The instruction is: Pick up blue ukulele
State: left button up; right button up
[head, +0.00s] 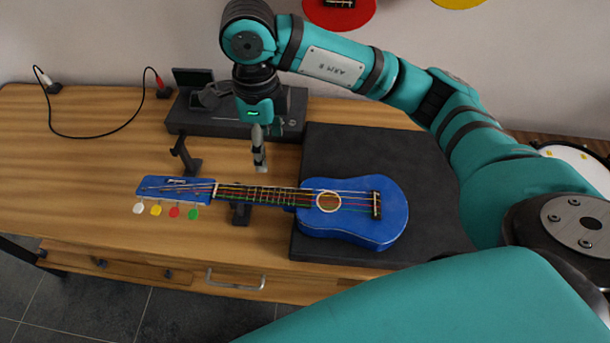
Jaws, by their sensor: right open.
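The blue ukulele (362,227) lies face up on the wooden table (95,165). Its body is on a dark square mat (440,180), and its neck points left, over a small black stand (240,214). White, yellow, red and green pegs hang along the near edge of its headstock. My right gripper (259,168) points down above and behind the neck, apart from it as far as I can tell. It is open and empty; its fingers show nearly edge-on. My left gripper is not in view.
A second black stand (186,156) stands behind the headstock. A dark case-like box (190,118) sits behind my right gripper. A black cable (95,136) curves at the back left. The table's left part is mostly clear.

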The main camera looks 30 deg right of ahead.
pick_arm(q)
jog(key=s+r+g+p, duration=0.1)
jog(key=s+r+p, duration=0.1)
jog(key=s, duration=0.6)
pick_arm(e)
send_over(274, 195)
jog(key=f, duration=0.7)
jog(key=shift+s+d, duration=0.2)
jog(key=shift+s, duration=0.15)
jog(key=f, duration=0.3)
jog(key=shift+w, duration=0.3)
jog(key=shift+f+p, duration=0.35)
jog(key=shift+f, duration=0.55)
jog(key=f+p, duration=0.1)
jog(key=f, duration=0.1)
jog(key=f+p, duration=0.1)
jog(key=shift+a+f, duration=0.2)
jog(key=shift+f, duration=0.7)
jog(key=c, duration=1.3)
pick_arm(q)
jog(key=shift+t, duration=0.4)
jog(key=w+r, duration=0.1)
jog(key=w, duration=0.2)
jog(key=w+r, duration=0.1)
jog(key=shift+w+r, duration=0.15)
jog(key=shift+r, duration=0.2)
pick_arm(e)
jog(key=shift+w, duration=0.1)
jog(key=shift+c, duration=0.3)
